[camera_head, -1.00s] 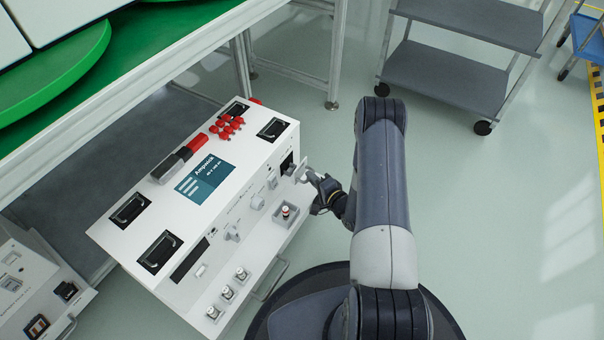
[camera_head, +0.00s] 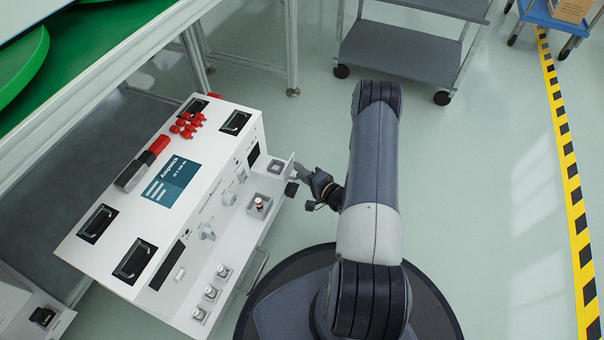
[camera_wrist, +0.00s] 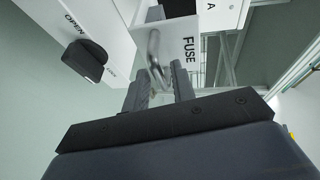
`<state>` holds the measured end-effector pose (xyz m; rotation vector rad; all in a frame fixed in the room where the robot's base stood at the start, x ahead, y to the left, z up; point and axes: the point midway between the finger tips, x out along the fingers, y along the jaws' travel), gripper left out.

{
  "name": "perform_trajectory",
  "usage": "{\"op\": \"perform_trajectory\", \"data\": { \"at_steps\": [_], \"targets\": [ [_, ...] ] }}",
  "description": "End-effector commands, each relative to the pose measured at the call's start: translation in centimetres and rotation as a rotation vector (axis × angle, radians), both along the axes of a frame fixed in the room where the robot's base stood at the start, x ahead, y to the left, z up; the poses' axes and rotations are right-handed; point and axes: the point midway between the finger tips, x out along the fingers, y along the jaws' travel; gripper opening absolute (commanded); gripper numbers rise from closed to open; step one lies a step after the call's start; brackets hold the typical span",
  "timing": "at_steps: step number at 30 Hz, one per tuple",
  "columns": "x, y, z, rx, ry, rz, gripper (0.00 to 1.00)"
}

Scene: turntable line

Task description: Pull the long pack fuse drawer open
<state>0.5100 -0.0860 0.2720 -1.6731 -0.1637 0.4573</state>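The white test unit (camera_head: 205,170) has a dark-blue screen marked Ampack. A white drawer (camera_head: 287,166) stands out from its front. In the wrist view the drawer front (camera_wrist: 184,48) reads FUSE and carries a metal loop handle (camera_wrist: 155,55); something dark sits inside the drawer, partly cut off. My gripper (camera_wrist: 160,84) is at this handle, its fingers apart with the handle reaching between them; gaps seem to show beside it. In the head view my gripper (camera_head: 308,177) is small beside the drawer front. A black knob (camera_wrist: 86,62) by the word OPEN is left of the drawer.
A grey cart (camera_head: 400,50) stands at the back. A green-topped bench (camera_head: 100,60) is behind the unit. Another white unit (camera_head: 30,310) is at lower left. The floor on the right is clear up to yellow-black tape (camera_head: 572,190).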

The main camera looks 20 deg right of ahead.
Motion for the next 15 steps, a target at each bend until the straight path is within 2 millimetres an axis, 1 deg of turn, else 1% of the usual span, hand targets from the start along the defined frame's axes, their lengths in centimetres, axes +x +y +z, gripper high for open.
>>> {"op": "perform_trajectory", "data": {
  "at_steps": [1, 2, 10, 13, 15],
  "targets": [
    [0.0, 0.0, 0.0, 0.000, 0.000, 0.001, 0.29],
    [0.0, 0.0, 0.0, 0.000, 0.000, 0.001, 0.31],
    [-0.1, 0.0, 0.1, 0.001, -0.001, 0.001, 0.31],
    [-0.7, -0.3, 0.3, 0.001, 0.001, -0.001, 0.31],
    [-1.5, -0.7, 0.5, 0.001, 0.001, -0.002, 0.31]
  ]
}}
